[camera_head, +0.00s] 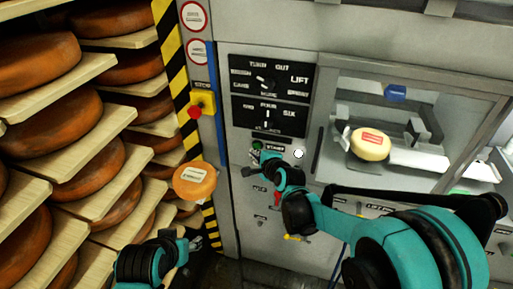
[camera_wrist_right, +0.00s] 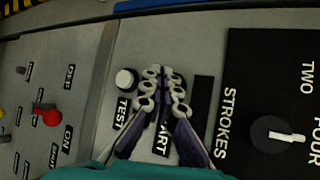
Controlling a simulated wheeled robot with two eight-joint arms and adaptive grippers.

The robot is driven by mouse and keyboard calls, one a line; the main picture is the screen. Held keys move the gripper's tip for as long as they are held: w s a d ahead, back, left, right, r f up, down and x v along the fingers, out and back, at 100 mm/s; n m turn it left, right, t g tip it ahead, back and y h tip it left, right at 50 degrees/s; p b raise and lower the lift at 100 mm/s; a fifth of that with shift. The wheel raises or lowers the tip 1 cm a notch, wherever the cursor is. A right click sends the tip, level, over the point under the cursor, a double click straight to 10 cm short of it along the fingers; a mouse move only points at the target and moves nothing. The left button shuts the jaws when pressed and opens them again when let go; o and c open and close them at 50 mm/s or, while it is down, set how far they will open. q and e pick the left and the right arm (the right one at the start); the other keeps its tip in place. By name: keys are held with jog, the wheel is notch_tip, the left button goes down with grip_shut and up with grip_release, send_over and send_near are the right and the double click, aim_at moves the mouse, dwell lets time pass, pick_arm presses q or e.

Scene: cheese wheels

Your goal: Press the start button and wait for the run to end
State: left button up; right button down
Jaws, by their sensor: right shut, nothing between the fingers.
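The start button (camera_head: 257,145) shows as a small green spot on the grey control panel, beside its label. My right gripper (camera_head: 262,157) is at the panel just below and over it. In the right wrist view the shut, empty fingers (camera_wrist_right: 165,78) point at the panel and partly cover the START label (camera_wrist_right: 161,138). They hide the button there, so I cannot tell whether they touch it. The white TEST button (camera_wrist_right: 126,80) sits just left of the fingers. My left gripper (camera_head: 190,245) is low at the left, partly seen, its jaws unclear.
A rack of orange cheese wheels (camera_head: 62,132) fills the left. A labelled cheese (camera_head: 195,181) is above my left gripper. A red stop button (camera_head: 194,112) sits on a yellow box. A pale cheese (camera_head: 370,144) lies inside the windowed machine. A red switch (camera_wrist_right: 45,115) is nearby.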

jog(key=shift+w, duration=0.1)
dwell(0.3)
jog(key=shift+w+d, duration=0.15)
jog(key=shift+w, duration=0.2)
